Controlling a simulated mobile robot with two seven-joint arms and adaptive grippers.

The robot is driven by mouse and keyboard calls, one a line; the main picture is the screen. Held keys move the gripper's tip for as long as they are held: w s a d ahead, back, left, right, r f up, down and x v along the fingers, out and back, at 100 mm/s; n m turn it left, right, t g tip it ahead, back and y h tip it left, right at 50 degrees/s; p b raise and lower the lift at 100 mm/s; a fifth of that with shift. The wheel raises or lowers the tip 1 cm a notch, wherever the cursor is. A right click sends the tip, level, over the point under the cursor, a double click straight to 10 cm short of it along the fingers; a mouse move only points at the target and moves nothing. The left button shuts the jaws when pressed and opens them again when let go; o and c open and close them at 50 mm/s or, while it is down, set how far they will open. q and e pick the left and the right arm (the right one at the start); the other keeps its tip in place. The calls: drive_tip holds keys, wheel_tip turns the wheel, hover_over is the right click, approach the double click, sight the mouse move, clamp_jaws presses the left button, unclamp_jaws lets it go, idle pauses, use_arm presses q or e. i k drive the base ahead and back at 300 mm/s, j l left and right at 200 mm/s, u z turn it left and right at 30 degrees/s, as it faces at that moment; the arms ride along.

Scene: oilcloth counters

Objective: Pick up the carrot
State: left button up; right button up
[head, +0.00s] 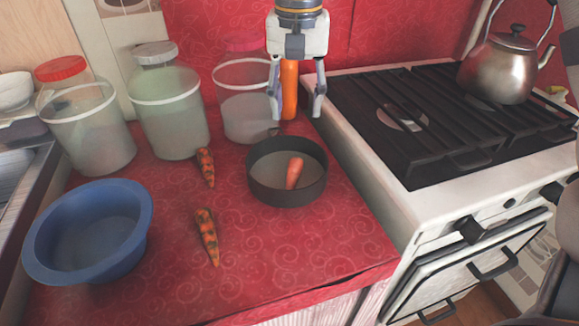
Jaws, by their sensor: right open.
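My right gripper (296,113) points down at the back of the counter, behind the dark pan. Its two fingers are apart. A smooth bright orange carrot (289,90) shows between them, long axis roughly upright in the picture. The gripper's body hides its upper end, and I cannot tell whether the fingers touch it. A paler orange carrot (294,172) lies tilted in the round dark pan (262,190). Two carrots with dark blotches lie on the red cloth left of the pan, one farther back (206,167) and one nearer (208,238). My left gripper is out of view.
Lidded clear containers (172,130) line the back left. A blue bowl (135,222) sits front left. A stove (365,160) with a metal kettle (500,72) borders the counter on the right. The red cloth (270,255) in front of the pan is clear.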

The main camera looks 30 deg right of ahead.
sight(204, 154)
drive_tip(key=k, duration=1)
